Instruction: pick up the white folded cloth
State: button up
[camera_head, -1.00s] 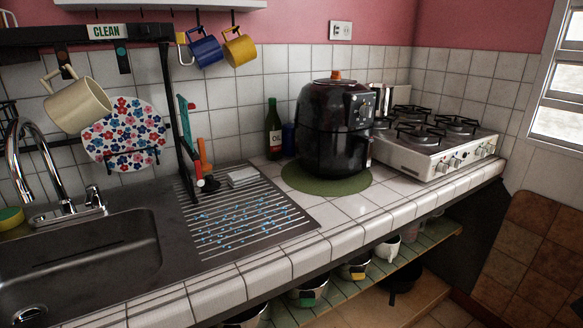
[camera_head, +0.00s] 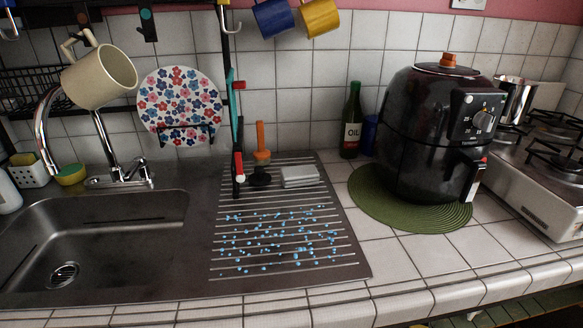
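The white folded cloth (camera_head: 299,176) lies flat at the back of the ribbed metal drainboard (camera_head: 350,262), near the tiled wall. It looks like a small pale grey-white stack. Nothing covers it. My gripper is not in view.
Blue droplets or beads (camera_head: 275,240) are scattered over the front of the drainboard. A plunger-like tool with an orange handle (camera_head: 260,140) stands just left of the cloth, beside a black rack post (camera_head: 228,90). An oil bottle (camera_head: 351,122) and black air fryer (camera_head: 435,130) stand to the right. The sink (camera_head: 90,240) is left.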

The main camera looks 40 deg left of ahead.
aim_at(307, 175)
jog(key=u, duration=0.45)
jog(key=i, duration=0.55)
jog(key=u, duration=0.9)
jog(key=i, duration=0.3)
jog(key=u, duration=0.3)
